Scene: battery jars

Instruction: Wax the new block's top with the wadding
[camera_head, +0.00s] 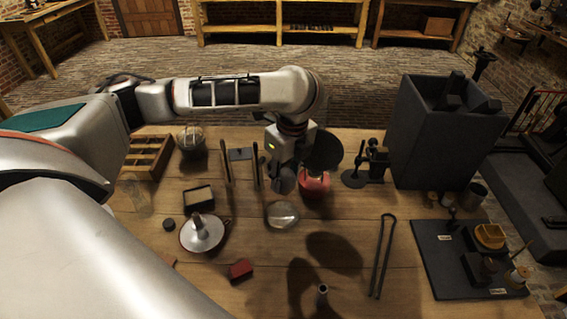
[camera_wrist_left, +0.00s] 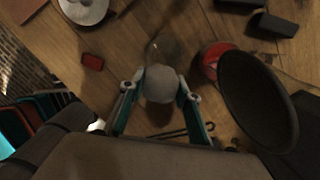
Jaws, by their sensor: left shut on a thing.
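My left gripper (camera_head: 284,179) hangs over the middle of the table. It is shut on a grey rounded wad, which looks like the wadding (camera_wrist_left: 160,84) and sits between the fingers in the left wrist view. Below it in the head view is a round glassy dish (camera_head: 282,215). I cannot tell for sure which thing is the new block. A small dark box with a pale top (camera_head: 198,194) stands to the left, and a small red block (camera_head: 240,270) lies nearer the front. The red block also shows in the left wrist view (camera_wrist_left: 92,62). My right gripper is not seen.
A red pot (camera_head: 316,184) and a dark round disc (camera_head: 324,150) stand close right of the gripper. A white dish with a knob (camera_head: 202,234) is left. Long tongs (camera_head: 382,255), a dark board (camera_head: 438,270) and a tall dark bin (camera_head: 430,135) are right.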

